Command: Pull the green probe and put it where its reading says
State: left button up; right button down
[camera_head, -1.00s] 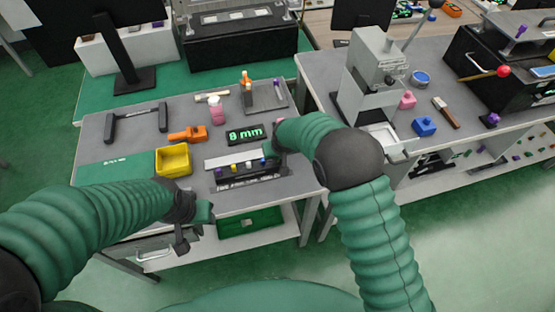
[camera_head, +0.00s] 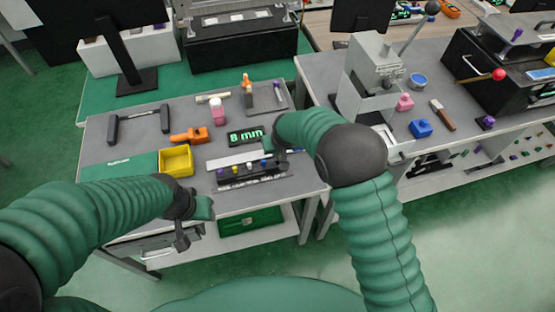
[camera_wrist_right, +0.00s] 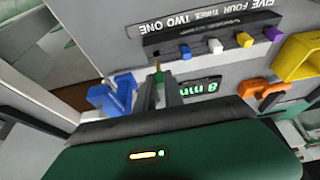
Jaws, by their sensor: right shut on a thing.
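My right gripper (camera_wrist_right: 161,88) is shut on the green probe (camera_wrist_right: 158,67), of which only a small green part shows between the fingers. It is beside the blue-peg end of the dark rack (camera_head: 240,183); I cannot tell whether the probe is clear of it. The rack holds purple, yellow, white and blue pegs and shows number words ONE to FIVE in the wrist view (camera_wrist_right: 180,27). The dark display (camera_head: 246,136) behind it reads 8 mm in green. My left gripper (camera_head: 190,224) is at the table's front edge, apart from the rack; its fingers are unclear.
A blue thing (camera_wrist_right: 112,94) lies beside my right gripper in the wrist view. A grey press (camera_head: 370,80) stands on the right table.

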jog(key=shift+r, duration=0.25)
notch_tip(320, 180, up, 2)
jog(key=shift+p, duration=0.85)
